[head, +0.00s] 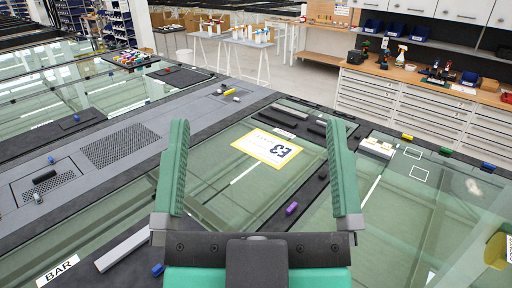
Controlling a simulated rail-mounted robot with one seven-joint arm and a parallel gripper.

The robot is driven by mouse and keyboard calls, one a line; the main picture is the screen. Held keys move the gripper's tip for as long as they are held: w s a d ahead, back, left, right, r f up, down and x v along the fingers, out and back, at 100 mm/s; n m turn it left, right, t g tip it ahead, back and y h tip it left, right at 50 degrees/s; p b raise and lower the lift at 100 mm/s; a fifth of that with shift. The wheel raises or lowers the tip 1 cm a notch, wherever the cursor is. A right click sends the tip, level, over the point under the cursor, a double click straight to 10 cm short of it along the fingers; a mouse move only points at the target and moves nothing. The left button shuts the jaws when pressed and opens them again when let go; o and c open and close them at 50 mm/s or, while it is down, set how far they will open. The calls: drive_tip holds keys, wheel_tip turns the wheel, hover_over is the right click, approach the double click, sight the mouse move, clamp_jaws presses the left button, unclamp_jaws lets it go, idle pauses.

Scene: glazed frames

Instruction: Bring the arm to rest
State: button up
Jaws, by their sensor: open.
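A white and yellow sheet marked E3 (267,147) lies on the glass beyond and between the fingers.
A purple piece (291,208) and a blue piece (157,270) lie on the dark frame bars. A grey bar (123,250) lies at lower left, near a BAR label (57,271). A yellow object (496,250) is at right. Drawers (410,110) and a workbench stand behind.

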wheel_tip(320, 180, up, 21)
drive_tip(key=p, duration=2)
drive_tip(key=shift+p, duration=0.4)
drive_tip(key=shift+a, duration=0.1)
